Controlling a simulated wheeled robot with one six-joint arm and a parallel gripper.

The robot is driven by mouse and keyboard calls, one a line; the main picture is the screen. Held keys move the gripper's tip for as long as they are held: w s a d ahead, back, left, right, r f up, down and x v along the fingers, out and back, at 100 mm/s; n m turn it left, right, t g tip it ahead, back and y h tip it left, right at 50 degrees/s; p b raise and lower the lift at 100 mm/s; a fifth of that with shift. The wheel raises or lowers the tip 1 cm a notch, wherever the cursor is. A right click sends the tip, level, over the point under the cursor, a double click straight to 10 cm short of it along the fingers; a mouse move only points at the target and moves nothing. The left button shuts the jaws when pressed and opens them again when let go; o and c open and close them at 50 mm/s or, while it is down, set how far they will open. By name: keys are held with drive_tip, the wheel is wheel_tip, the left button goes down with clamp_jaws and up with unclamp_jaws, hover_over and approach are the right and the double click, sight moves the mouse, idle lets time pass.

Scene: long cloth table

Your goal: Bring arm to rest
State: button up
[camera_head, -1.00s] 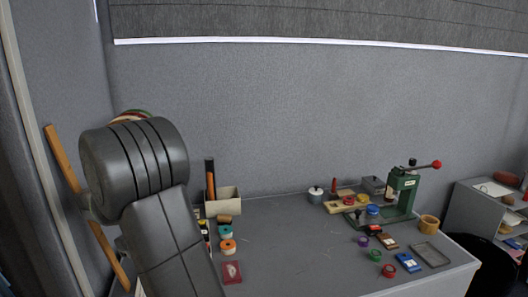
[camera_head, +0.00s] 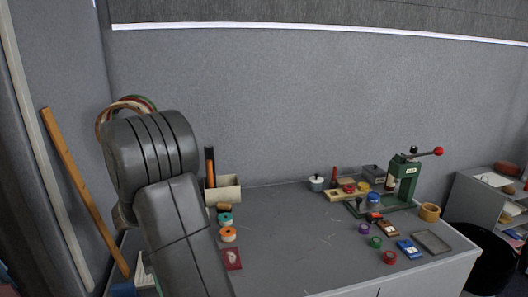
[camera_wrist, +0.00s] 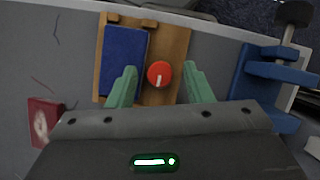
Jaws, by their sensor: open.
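My arm (camera_head: 180,225) rises at the left in the head view and hides part of the table; my gripper is hidden there. In the wrist view my gripper (camera_wrist: 160,84) shows two green fingers spread apart. A round red knob-like piece (camera_wrist: 159,74) appears between the fingertips, with gaps on both sides. It is on or above a wooden tray (camera_wrist: 173,45) holding a blue pad (camera_wrist: 124,60). I cannot tell the height of the fingers above it.
A red packet (camera_head: 231,259) lies beside my arm, near spools (camera_head: 228,234) and a pale box (camera_head: 223,189). A green press (camera_head: 403,180) stands at the right with small coloured pieces around it. The table's middle (camera_head: 295,235) is clear. A blue clamp-like object (camera_wrist: 268,80) is at right in the wrist view.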

drive_tip(key=m+b, duration=0.1)
drive_tip(key=m+y, duration=0.1)
drive_tip(key=m, duration=0.1)
drive_tip(key=shift+d+f+g+b, duration=0.1)
drive_tip(key=shift+f+g+b, duration=0.1)
drive_tip(key=shift+g+b, duration=0.15)
drive_tip(key=m+y+b, duration=0.1)
drive_tip(key=m+b, duration=0.2)
drive_tip(key=m, duration=0.1)
drive_tip(key=shift+d+y, duration=0.1)
drive_tip(key=shift+y, duration=0.3)
drive_tip(key=m+y+b, duration=0.1)
drive_tip(key=m+b, duration=0.1)
drive_tip(key=shift+m, duration=0.4)
drive_tip(key=shift+d+r+m+b, duration=0.1)
drive_tip(key=shift+r+m+b, duration=0.05)
drive_tip(key=shift+m+b, duration=0.65)
drive_tip(key=shift+r, duration=0.1)
